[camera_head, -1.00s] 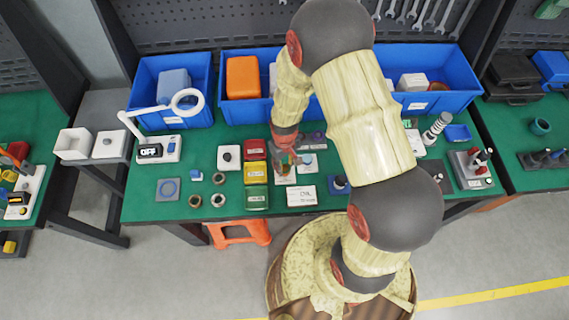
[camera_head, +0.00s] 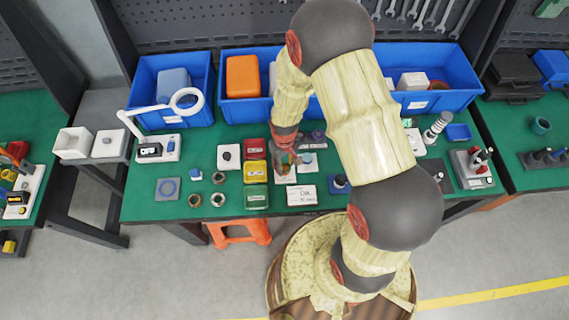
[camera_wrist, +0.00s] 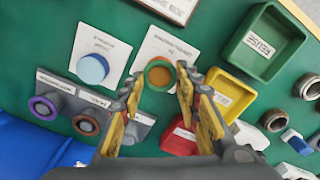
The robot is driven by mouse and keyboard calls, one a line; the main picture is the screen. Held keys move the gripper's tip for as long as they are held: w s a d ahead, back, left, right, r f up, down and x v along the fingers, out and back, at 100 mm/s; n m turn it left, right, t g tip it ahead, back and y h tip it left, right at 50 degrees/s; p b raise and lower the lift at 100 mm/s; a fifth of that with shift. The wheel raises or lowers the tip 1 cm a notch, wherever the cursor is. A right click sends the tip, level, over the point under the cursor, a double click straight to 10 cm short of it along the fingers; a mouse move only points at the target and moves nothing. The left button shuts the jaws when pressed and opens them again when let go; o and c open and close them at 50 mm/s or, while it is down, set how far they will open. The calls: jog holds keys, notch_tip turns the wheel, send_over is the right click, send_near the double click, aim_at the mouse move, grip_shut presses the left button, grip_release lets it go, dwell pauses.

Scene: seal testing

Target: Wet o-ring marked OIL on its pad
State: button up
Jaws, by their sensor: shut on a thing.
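My gripper (camera_wrist: 161,78) is shut on an orange-brown o-ring (camera_wrist: 150,76), with the fingertips on either side of it. A round green pad (camera_wrist: 160,75) shows through the ring, on a white card (camera_wrist: 176,44) whose print is too small to read surely. I cannot tell whether ring and pad touch. In the head view my gripper (camera_head: 285,163) is over this card (camera_head: 286,178) and hides most of the pad and ring. A larger white card (camera_head: 301,195), apparently lettered OIL, lies just in front.
A blue pad on a card (camera_wrist: 93,68) lies beside the green one. Red (camera_wrist: 181,137), yellow (camera_wrist: 233,92) and green (camera_wrist: 265,42) trays stand on the other side. A grey holder (camera_wrist: 63,95) carries coloured rings. Loose rings (camera_head: 218,178) lie left. Blue bins (camera_head: 243,108) line the back.

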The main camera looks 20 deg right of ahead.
dwell(0.6)
jog(key=shift+r+p, duration=1.8)
jog(key=shift+r, duration=0.65)
